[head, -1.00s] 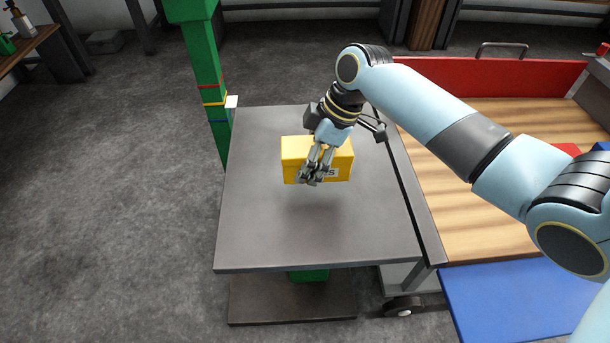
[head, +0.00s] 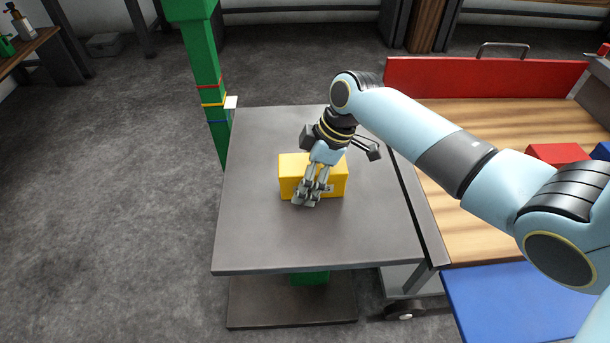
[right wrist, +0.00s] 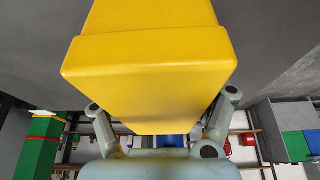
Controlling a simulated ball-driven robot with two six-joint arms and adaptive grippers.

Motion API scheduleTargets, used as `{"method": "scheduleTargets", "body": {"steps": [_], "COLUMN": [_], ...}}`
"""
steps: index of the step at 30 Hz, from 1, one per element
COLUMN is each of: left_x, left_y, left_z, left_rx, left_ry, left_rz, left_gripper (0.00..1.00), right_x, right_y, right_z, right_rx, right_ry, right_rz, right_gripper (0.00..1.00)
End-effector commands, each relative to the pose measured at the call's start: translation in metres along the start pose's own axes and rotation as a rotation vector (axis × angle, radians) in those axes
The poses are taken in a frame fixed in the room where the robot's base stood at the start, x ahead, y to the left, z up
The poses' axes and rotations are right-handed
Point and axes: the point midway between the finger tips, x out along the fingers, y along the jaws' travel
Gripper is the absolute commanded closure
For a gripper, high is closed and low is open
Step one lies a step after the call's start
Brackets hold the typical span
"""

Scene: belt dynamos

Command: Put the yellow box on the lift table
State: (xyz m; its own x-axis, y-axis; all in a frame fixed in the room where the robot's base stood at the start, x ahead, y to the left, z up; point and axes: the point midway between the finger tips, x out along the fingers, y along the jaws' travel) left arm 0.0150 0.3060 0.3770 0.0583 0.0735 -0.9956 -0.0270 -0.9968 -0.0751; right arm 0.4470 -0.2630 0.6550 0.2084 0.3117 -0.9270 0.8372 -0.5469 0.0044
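The yellow box (head: 335,178) is low over or on the grey lift table (head: 260,235), near its middle; I cannot tell if it fully touches. My right gripper (head: 310,199) comes down at the box from above. Its visible finger parts stand in front of the box's near face, and their tips reach a little below its lower edge. In the right wrist view the yellow box (right wrist: 150,65) fills the upper middle, between the spread fingers of my right gripper (right wrist: 163,100). The fingers look opened around it; their tips are partly hidden. My left gripper is not in view.
A green post (head: 205,75) stands behind the table's left side. A wooden cart bed with a red wall (head: 450,75) lies close on the right, holding a red block (head: 556,153). A blue panel (head: 520,300) is at lower right. The tabletop around the box is clear.

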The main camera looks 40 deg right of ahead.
Motion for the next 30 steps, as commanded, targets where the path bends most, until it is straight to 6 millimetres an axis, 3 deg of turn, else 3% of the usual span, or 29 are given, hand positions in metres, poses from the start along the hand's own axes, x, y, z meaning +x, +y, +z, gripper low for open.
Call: {"method": "scheduleTargets", "body": {"steps": [11,14,24,30], "left_x": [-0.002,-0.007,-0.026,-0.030], "left_y": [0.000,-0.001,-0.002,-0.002], "left_z": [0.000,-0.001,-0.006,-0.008], "left_rx": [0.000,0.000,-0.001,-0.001], "left_ry": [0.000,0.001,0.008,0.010], "left_rz": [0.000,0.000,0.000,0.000], "left_gripper": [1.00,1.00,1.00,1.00], "right_x": [-0.005,-0.020,-0.095,-0.119], "right_y": [0.000,0.001,0.001,0.001], "right_z": [-0.001,-0.001,-0.001,-0.001], "right_rx": [-0.001,-0.001,-0.002,0.000], "right_ry": [0.000,-0.001,-0.001,-0.001], "right_rz": [0.001,0.002,0.003,0.001], "right_gripper": [0.16,0.16,0.16,0.16]}}
